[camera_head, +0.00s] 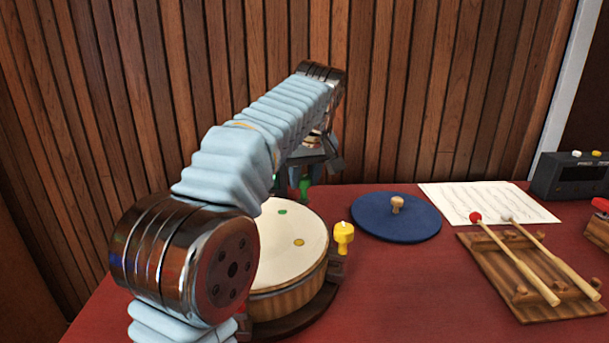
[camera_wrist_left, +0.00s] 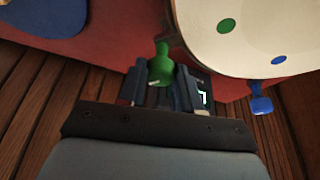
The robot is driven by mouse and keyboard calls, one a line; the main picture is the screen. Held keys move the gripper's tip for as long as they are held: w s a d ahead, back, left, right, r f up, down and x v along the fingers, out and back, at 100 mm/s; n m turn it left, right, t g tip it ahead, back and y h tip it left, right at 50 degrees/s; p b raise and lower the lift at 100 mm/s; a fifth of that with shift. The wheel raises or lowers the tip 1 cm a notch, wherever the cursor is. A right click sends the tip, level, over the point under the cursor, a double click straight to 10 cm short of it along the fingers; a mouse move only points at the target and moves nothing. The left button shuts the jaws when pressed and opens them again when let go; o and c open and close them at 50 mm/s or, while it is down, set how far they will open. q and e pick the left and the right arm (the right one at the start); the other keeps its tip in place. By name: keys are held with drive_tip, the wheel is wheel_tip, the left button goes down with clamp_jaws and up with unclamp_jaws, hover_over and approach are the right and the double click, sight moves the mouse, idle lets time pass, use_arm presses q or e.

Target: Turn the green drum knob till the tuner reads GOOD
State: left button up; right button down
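The drum (camera_head: 285,237) has a pale head and wooden side and stands on the red table. The green knob (camera_head: 304,187) is at its far edge. In the left wrist view the green knob (camera_wrist_left: 161,64) stands between the two fingers of my left gripper (camera_wrist_left: 161,90). The fingers flank it closely; I cannot tell whether both press on it. My left arm reaches over the drum in the head view, its gripper (camera_head: 308,165) behind the far rim. My right gripper is out of view.
A yellow knob (camera_head: 343,236) is on the drum's right side and a blue knob (camera_wrist_left: 261,103) shows in the wrist view. A blue disc (camera_head: 397,219), sheet music (camera_head: 487,201), mallets on a wooden rack (camera_head: 525,285) and a black box (camera_head: 568,179) lie right. A wooden wall is behind.

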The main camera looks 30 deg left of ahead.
use_arm(q)
drive_tip(key=c, duration=0.4)
drive_tip(key=shift+s+a+m+t+h, duration=0.1)
drive_tip(key=shift+m+t+h, duration=0.3)
drive_tip(key=shift+m, duration=1)
drive_tip(key=shift+a+m+t+h, duration=0.15)
drive_tip(key=shift+m+h, duration=0.45)
drive_tip(key=shift+m, duration=0.8)
drive_tip(key=shift+d, duration=0.1)
drive_tip(key=o, duration=1.1)
drive_tip(key=shift+c, duration=0.2)
drive_tip(key=shift+r, duration=0.1)
drive_tip(key=v, duration=1.3)
drive_tip(key=shift+s+r, duration=0.15)
drive_tip(key=shift+r, duration=0.15)
